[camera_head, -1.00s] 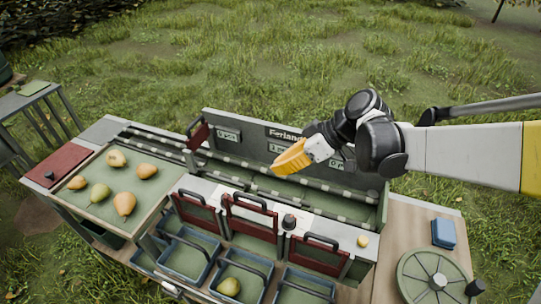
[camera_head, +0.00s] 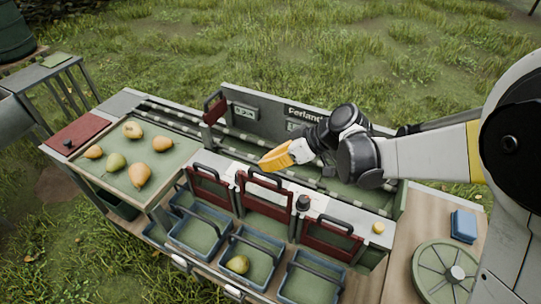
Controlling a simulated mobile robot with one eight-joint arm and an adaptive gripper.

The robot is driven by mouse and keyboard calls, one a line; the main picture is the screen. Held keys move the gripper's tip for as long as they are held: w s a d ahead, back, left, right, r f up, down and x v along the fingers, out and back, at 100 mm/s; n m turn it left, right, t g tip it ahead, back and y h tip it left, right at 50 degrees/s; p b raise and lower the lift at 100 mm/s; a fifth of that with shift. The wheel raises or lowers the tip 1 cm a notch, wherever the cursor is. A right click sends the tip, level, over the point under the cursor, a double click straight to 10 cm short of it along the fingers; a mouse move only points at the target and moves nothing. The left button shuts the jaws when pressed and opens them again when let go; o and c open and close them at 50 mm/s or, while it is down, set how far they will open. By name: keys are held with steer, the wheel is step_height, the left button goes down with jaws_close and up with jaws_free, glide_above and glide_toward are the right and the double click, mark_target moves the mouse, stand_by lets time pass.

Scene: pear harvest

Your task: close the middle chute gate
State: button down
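The middle chute gate (camera_head: 266,202) is a dark red panel with a black handle (camera_head: 265,179) on top, in the front row of the sorting bench. It stands higher than the left gate (camera_head: 210,190) and the right gate (camera_head: 329,240), so it looks raised. My gripper (camera_head: 268,162), with yellow-orange fingers, is just above and behind the middle handle in the picture. It seems apart from the handle, though contact is hard to judge. No object shows in it. The gap between its fingers is not visible.
Blue bins stand below the gates; the middle bin (camera_head: 236,282) holds a green pear (camera_head: 238,264). A black knob (camera_head: 302,203) stands right of the middle gate. Several pears lie on the left tray (camera_head: 107,181). A blue block (camera_head: 463,227) and green wheel (camera_head: 420,262) are at right.

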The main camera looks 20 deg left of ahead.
mark_target(267, 185)
steer(key=shift+f, duration=0.15)
step_height(267, 185, down, 10)
steer(key=b, duration=0.7)
steer(key=shift+r, duration=0.2)
